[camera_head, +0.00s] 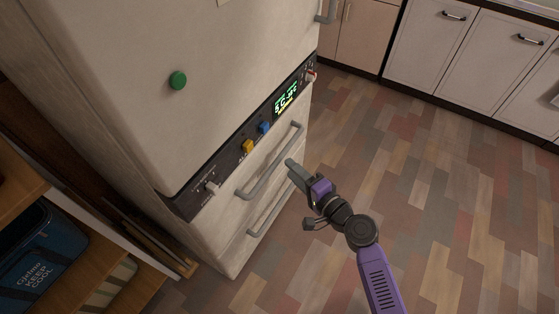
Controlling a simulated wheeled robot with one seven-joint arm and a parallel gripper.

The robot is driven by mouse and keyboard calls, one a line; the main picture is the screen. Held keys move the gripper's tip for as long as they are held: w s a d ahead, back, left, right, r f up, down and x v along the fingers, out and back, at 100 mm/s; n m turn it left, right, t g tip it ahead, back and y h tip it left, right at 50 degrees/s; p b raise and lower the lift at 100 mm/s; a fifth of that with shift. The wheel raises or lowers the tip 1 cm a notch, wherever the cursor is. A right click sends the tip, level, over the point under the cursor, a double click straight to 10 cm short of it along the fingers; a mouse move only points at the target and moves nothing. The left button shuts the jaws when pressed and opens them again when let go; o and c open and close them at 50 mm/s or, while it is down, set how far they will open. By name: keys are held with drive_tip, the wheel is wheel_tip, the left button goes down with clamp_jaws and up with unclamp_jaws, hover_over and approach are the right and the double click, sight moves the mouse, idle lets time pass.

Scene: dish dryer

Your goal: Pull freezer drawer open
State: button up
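The fridge-freezer (230,60) stands at the left, with drawer fronts below its dark control panel (240,143). The upper freezer drawer (225,207) has a long grey bar handle (268,163). A lower drawer has a similar grey handle (270,211). Both drawers look shut. My gripper (290,169) is in front of the drawers, just right of the upper handle and above the lower one in the picture. Its grey fingers point toward the fridge. They look apart from the upper handle, with nothing seen between them. The finger gap is too small to judge.
The wood-patterned floor (420,190) in front of the fridge is clear. White cabinets (435,50) line the back right. A wooden shelf unit with a dark blue cooler bag (45,255) stands at the lower left. A green magnet (178,80) is on the fridge door.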

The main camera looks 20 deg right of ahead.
sight(281, 160)
drive_tip(key=x, duration=0.7)
drive_tip(key=shift+w, duration=0.1)
clamp_jaws()
idle(1.3)
